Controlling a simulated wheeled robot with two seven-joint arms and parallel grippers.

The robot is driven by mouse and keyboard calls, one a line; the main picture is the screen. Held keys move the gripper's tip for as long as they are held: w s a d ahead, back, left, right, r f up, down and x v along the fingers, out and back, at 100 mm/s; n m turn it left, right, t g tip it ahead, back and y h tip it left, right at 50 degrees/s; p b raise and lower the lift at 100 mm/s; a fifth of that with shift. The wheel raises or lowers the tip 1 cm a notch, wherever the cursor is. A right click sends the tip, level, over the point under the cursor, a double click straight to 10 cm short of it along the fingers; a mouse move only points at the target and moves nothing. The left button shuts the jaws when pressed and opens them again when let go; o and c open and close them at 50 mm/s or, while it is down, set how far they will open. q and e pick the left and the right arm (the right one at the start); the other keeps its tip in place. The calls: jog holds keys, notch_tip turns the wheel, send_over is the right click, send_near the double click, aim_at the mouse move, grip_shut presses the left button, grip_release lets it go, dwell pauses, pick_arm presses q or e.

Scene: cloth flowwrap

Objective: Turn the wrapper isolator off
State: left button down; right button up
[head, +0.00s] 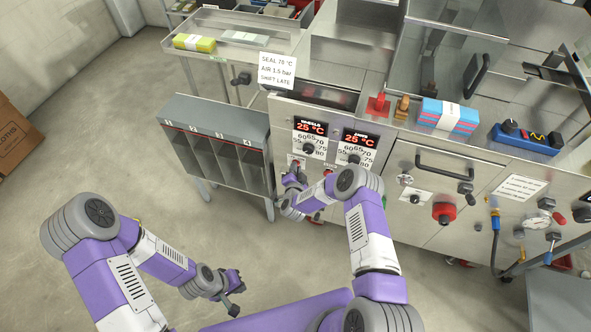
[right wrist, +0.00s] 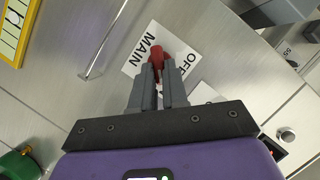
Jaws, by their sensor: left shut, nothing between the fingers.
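The wrapper isolator shows in the right wrist view as a red handle (right wrist: 156,53) on a white label plate (right wrist: 135,68) with the words MAIN and OFF. The plate is on the steel front panel. My right gripper (right wrist: 158,72) has its two grey fingers closed on either side of the red handle, with red showing between them. The fingers hide part of the handle and plate, so I cannot tell its exact setting. In the head view my right gripper (head: 289,185) is at the panel below the left temperature display. My left gripper (head: 236,282) is shut and empty, low over open floor.
Two temperature displays (head: 311,127) with dials sit just above the right gripper. A grey slotted rack (head: 222,135) stands close to its left. A metal loop handle (right wrist: 100,45) and a green part (right wrist: 18,165) show in the right wrist view. Floor around the left gripper is clear.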

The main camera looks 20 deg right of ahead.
grip_shut()
jog(key=shift+w+a+f+n+g+h+b, duration=0.1)
jog(key=shift+w+a+n+g+h+b, duration=0.15)
jog(key=shift+n+g+h+b, duration=0.95)
jog(key=shift+w+a+r+n+g+h+b, duration=0.25)
jog(key=shift+n+h+b, duration=1)
jog(key=shift+n, duration=1.7)
jog(key=shift+w+a+f+n+g+h+b, duration=0.1)
jog(key=shift+a+f+n+g+h+b, duration=0.25)
jog(key=shift+n+g+h+b, duration=1)
jog(key=shift+r+n+t+y, duration=0.1)
jog(key=shift+n+t+y, duration=0.2)
jog(key=shift+n+t, duration=0.35)
